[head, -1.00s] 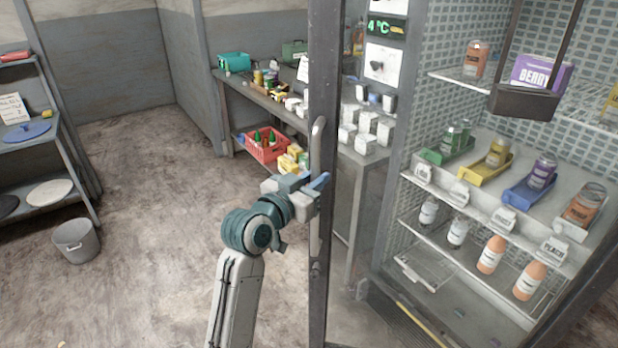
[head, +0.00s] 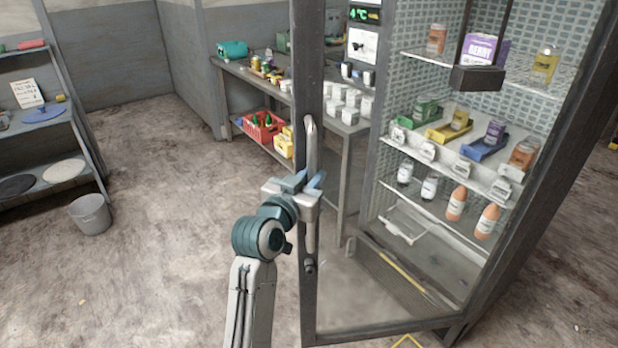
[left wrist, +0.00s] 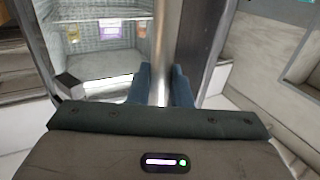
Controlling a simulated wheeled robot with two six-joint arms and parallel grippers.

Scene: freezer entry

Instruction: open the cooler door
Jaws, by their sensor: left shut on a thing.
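The cooler door (head: 307,85) is a tall dark-framed glass door with a vertical metal handle (head: 311,150) on its left edge. The door stands ajar, its handle edge swung out from the cooler's front post (head: 386,130). My left gripper (head: 308,190) is shut on the lower half of the handle. In the left wrist view, the blue-grey fingers (left wrist: 161,88) sit on both sides of the metal bar (left wrist: 162,45). My right gripper is not in view.
The cooler shelves (head: 450,165) hold bottles, jars and coloured trays. A workbench (head: 225,80) with several items and a red crate (head: 262,128) stands behind the door. A bucket (head: 91,214) stands by the left shelf rack (head: 70,140).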

